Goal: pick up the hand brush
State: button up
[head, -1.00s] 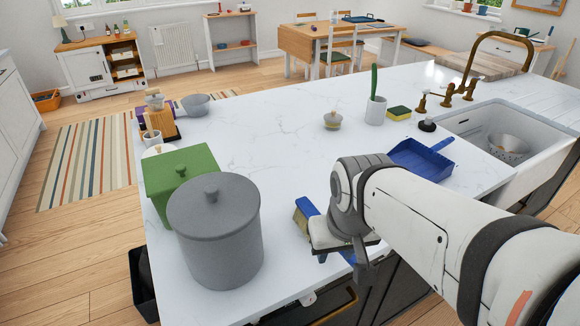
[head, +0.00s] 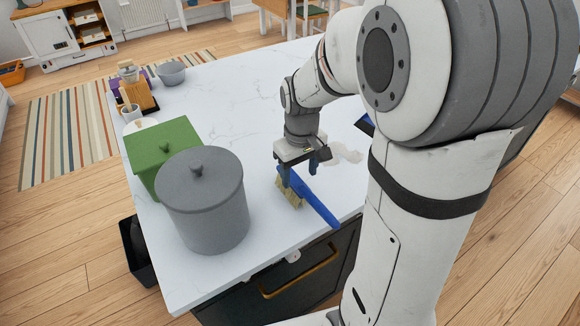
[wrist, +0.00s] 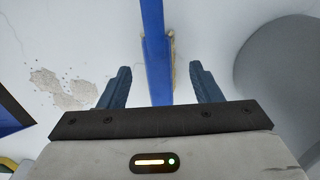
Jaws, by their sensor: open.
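The hand brush (head: 318,205) has a blue handle and back with tan bristles. It lies on the white worktop near the front edge, its handle pointing toward the edge. In the wrist view the blue handle (wrist: 154,50) runs upright between the two fingers, a little beyond their tips. My gripper (head: 299,178) is over the bristle end of the brush, pointing down. In the wrist view my gripper (wrist: 160,80) is open, with one blue-grey finger on each side of the handle. I cannot tell whether either finger touches the brush.
A grey lidded pot (head: 203,205) stands left of the brush, with a green box (head: 163,150) behind it. The dustpan (head: 365,124) is mostly hidden behind my arm. Crumbs (head: 345,154) lie right of my gripper. The worktop's front edge is close to the brush.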

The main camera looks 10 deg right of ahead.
aim_at(299, 184)
jog(key=f, duration=0.5)
jog(key=f+p, duration=0.1)
jog(key=f, duration=0.1)
jog(key=shift+w+f, duration=0.15)
jog(key=shift+w, duration=0.1)
jog(key=c, duration=1.2)
